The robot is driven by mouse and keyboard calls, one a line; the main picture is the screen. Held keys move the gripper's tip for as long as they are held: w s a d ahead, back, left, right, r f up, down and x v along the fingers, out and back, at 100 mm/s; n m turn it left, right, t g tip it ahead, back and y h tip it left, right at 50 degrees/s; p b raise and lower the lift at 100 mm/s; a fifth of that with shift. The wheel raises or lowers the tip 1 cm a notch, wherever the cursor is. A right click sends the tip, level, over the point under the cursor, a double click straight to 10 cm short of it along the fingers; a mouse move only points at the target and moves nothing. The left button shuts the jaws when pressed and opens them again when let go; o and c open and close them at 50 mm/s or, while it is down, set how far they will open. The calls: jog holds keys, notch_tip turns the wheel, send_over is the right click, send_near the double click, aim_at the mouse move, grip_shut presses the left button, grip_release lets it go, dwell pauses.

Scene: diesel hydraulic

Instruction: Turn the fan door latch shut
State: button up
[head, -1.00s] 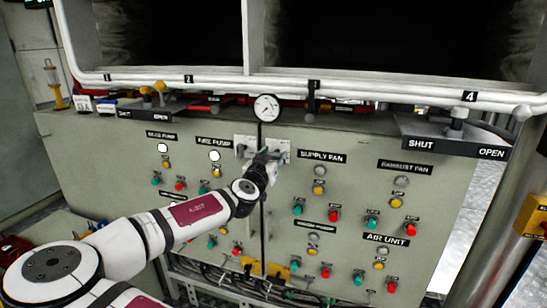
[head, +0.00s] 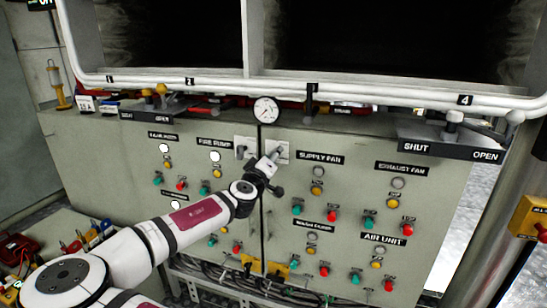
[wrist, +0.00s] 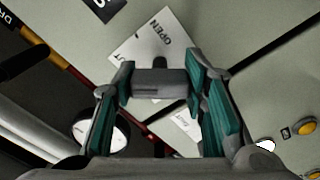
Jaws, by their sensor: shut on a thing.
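The fan door latch is a grey handle (wrist: 160,88) on a white plate (wrist: 137,48) marked OPEN. In the wrist view the handle lies crosswise between the green-padded fingers of my gripper (wrist: 162,84), which is shut on it. In the head view my gripper (head: 270,162) is at the right-hand white plate (head: 283,147), just right of the dark seam between the cabinet doors, and hides most of the handle. The handle's exact angle against the plate's markings is hard to tell.
A second latch (head: 241,151) is on the left door. A round gauge (head: 266,110) sits just above the seam. Buttons and lamps surround the SUPPLY FAN label (head: 320,157) to the right. Cables (head: 225,281) hang below the doors.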

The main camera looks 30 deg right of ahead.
jog(key=n+p, duration=0.1)
jog(key=n, duration=0.3)
jog(key=shift+n, duration=0.3)
jog(key=shift+n+p, duration=0.45)
jog(key=shift+n, duration=1.05)
jog(key=o, duration=1.2)
jog(key=v, duration=1.2)
jog(key=shift+a, duration=0.1)
jog(key=shift+p+v, duration=1.3)
jog(key=shift+v, duration=2.65)
